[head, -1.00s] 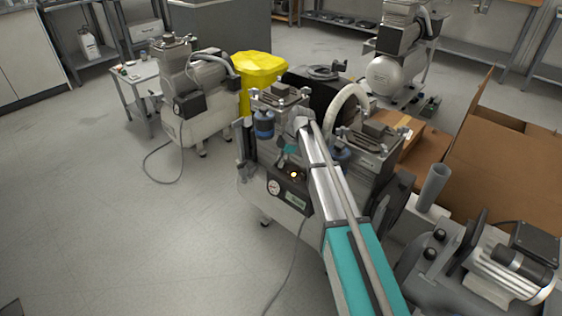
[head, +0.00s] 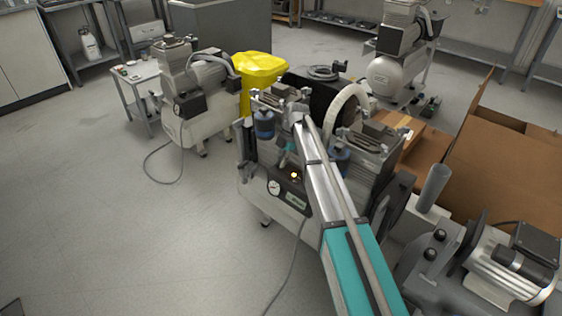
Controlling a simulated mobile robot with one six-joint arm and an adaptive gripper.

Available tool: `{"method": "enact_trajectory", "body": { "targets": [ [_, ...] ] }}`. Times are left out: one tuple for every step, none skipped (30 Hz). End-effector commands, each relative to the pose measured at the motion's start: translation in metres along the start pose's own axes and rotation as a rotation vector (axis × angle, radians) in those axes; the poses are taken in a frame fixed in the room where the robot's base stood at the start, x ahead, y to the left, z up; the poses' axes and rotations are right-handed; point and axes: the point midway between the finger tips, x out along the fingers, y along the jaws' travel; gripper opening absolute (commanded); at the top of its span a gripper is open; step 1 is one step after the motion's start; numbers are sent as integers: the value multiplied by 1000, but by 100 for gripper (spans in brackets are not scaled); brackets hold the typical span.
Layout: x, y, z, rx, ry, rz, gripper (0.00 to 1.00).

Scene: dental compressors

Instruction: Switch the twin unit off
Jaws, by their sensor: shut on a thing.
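The twin unit (head: 262,195) stands in the middle of the head view, with two motor-and-pump heads on top and a pale tank below. Its dark control box (head: 290,190) faces me, with a round white gauge (head: 274,187) and a small glowing orange lamp (head: 294,175). My arm reaches over the unit from the lower right. My gripper (head: 286,161) is small, dark and partly hidden, pointing down at the top of the control box. It is shut on what appears to be the switch there; the arm and shadow hide the fingertips and the switch's position.
Another compressor (head: 198,105) stands behind left beside a small side table (head: 136,78). A yellow bin (head: 258,68) is behind the unit. A cardboard box (head: 500,155) and a motor-pump assembly (head: 500,272) crowd the right. A cable runs forward over the floor; the left floor is clear.

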Motion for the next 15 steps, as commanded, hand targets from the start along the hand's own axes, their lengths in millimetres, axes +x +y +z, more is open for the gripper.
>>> {"method": "enact_trajectory", "body": {
  "targets": [
    [0,-1,2,4,-6,-2,0],
    [0,-1,2,4,-6,-2,0],
    [0,-1,2,4,-6,-2,0],
    [0,-1,2,4,-6,-2,0],
    [0,-1,2,5,-6,-2,22],
    [0,-1,2,5,-5,-2,30],
    [0,-1,2,4,-5,-1,35],
    [0,-1,2,4,-4,-1,41],
    [0,-1,2,4,-4,-1,48],
    [0,-1,1,4,-4,-1,53],
    [0,-1,1,4,-3,-1,53],
    [0,-1,1,3,-3,-1,53],
    [0,-1,1,3,-3,-1,53],
    [0,-1,1,3,-2,-1,53],
    [0,-1,1,3,-2,-1,53]
  ]
}}
